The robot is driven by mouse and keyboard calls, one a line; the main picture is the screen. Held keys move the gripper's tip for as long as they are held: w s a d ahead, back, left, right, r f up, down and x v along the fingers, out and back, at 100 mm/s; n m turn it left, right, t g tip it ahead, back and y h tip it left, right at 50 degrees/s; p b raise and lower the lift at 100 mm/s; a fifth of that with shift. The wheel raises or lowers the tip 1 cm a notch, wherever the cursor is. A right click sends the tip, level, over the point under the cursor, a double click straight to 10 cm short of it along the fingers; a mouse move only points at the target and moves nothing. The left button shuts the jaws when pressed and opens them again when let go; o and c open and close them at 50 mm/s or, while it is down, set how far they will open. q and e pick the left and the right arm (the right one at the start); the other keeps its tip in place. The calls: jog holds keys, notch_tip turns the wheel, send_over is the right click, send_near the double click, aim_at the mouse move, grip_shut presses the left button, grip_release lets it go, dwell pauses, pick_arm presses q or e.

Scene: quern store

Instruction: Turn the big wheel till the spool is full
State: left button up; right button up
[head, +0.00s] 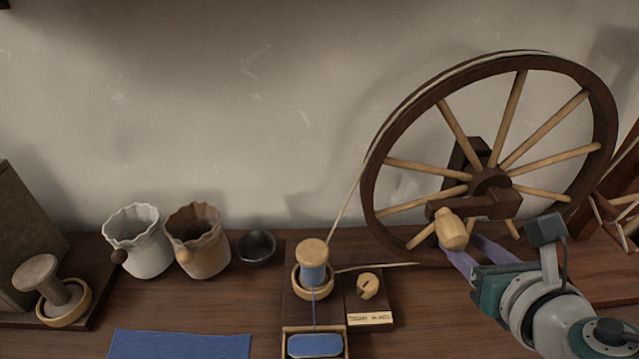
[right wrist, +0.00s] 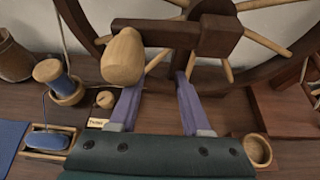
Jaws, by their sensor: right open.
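The big wheel (head: 491,183) has a dark rim and pale spokes and stands at the right against the wall. Its dark crank arm ends in a pale wooden knob (head: 453,228), at the lower left of the hub. The knob also shows in the right wrist view (right wrist: 122,58). My right gripper (head: 472,252) is open and empty just below the knob. In the right wrist view the knob lies by the left fingertip, not between the fingers; I cannot tell whether they touch. The spool (head: 314,272) stands upright with blue thread on it. My left gripper is out of view.
A pale cord runs from the wheel to the spool. A blue thread leads from the spool to a blue pad (head: 315,345) in a wooden tray. A slotted wooden knob (head: 368,286) sits beside it. Two jars (head: 139,242), a dark bowl (head: 257,246) and a blue cloth (head: 180,345) are left.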

jog(key=o, duration=0.4)
jog(key=shift+r, duration=0.1)
jog(key=p+v, duration=0.4)
jog(key=v, duration=0.3)
dwell(0.6)
